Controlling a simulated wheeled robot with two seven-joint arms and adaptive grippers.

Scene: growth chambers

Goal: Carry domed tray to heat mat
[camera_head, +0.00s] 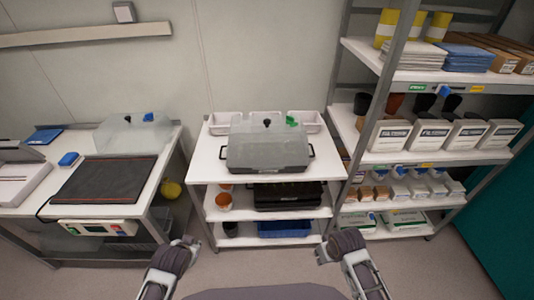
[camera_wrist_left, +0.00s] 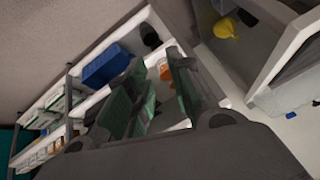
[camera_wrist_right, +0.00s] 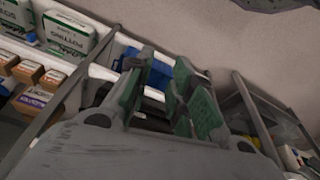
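The domed tray (camera_head: 268,148) has a clear grey lid with a dark knob and black side handles. It stands on the white top shelf of the middle rack. The heat mat (camera_head: 104,181) is a flat black sheet with a reddish edge on the left bench; nothing lies on it. My left gripper (camera_head: 188,243) is below and left of the tray, apart from it. Its green-padded fingers are open and empty in the left wrist view (camera_wrist_left: 156,98). My right gripper (camera_head: 322,252) is below and right of the tray, also open and empty in the right wrist view (camera_wrist_right: 164,95).
White containers (camera_head: 219,121) stand behind the tray. A controller (camera_head: 95,228) sits at the bench's front edge, and a clear dome (camera_head: 134,134) stands behind the mat. A gap separates bench and rack. A stocked shelf unit (camera_head: 400,75) stands close on the right.

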